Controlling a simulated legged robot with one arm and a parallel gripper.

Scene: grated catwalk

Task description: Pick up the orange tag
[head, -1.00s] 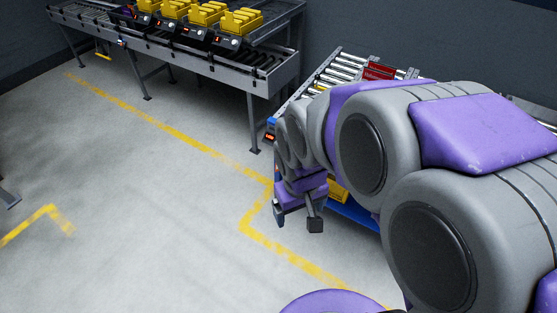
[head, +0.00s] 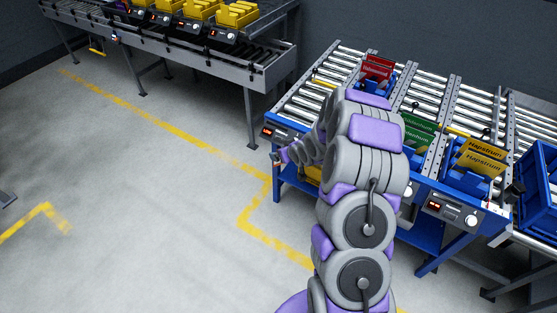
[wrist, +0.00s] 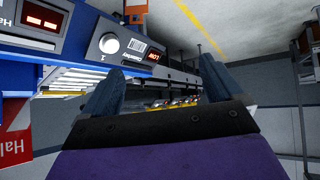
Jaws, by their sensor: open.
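The orange tags are two yellow-orange cards marked "Hapstrum" (head: 482,160), standing in a blue holder at the right of the blue roller table in the head view. My gripper (head: 277,158) is far to their left, by the table's left front corner and partly hidden by my arm. In the wrist view its two fingers (wrist: 163,88) are spread apart with nothing held between them. The orange tags cannot be made out in the wrist view.
Red cards (head: 378,68) and green cards (head: 417,133) stand on the blue roller table (head: 322,92); a red card (wrist: 15,130) also shows in the wrist view. A blue crate (head: 540,190) is at the right.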

